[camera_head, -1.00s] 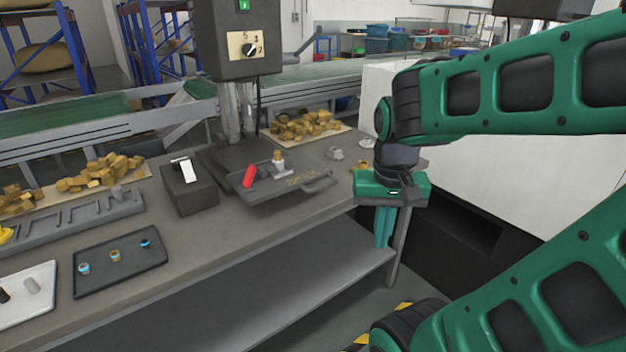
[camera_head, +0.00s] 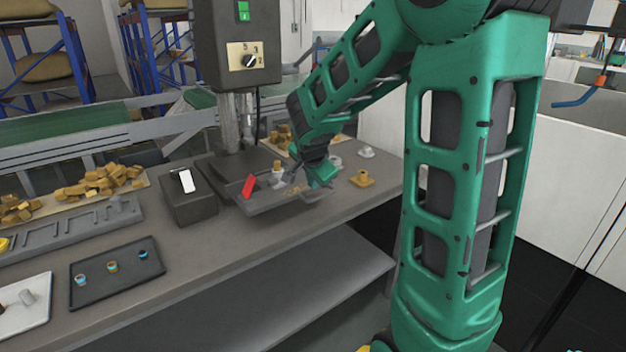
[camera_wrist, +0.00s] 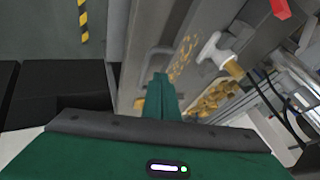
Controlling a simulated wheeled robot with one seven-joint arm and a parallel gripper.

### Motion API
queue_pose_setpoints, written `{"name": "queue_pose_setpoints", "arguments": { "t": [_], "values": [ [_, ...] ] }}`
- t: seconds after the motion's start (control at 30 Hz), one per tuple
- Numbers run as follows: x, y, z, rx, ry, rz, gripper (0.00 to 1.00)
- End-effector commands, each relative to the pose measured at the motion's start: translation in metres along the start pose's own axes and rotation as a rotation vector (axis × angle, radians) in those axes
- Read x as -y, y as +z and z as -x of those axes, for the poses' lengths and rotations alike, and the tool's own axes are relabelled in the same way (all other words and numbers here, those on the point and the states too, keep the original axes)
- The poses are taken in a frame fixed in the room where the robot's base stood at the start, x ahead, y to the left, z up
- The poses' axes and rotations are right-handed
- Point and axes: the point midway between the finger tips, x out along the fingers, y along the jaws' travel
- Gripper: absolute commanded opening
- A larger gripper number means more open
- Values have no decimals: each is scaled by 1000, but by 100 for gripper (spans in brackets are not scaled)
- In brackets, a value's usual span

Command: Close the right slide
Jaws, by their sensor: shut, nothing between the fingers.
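A dark grey tray-like fixture (camera_head: 262,205) sits on the bench below the switch column. A red upright piece (camera_head: 249,186) stands at its left; the red piece also shows at the top of the wrist view (camera_wrist: 281,8). A brass-tipped pale fitting (camera_head: 277,166) stands further right; the wrist view shows it as a white T-shaped part (camera_wrist: 213,48). I cannot tell which part is the right slide. My gripper (camera_wrist: 160,80) is shut and empty, over the fixture's right end. Its body (camera_head: 322,173) hides part of that end, and I cannot tell whether it touches.
A dark box with a white rocker (camera_head: 185,180) stands left of the fixture. A black tray (camera_head: 117,268) with small coloured parts lies front left. A brass part (camera_head: 362,179) stands near the right bench edge. Brass pieces (camera_head: 100,183) are piled behind.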

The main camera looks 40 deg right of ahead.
Motion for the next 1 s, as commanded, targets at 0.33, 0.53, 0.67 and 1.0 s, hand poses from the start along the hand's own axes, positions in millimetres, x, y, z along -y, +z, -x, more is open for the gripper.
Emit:
{"name": "queue_pose_setpoints", "arguments": {
  "t": [0.33, 0.53, 0.67, 1.0],
  "values": [
    [-1, 0, -47, 1, 2, 1, 0],
    [0, 0, -56, 0, 0, 1, 0],
    [0, 0, -56, 0, 0, 1, 0],
    [4, 2, -58, 3, -2, 5, 0]
  ]
}}
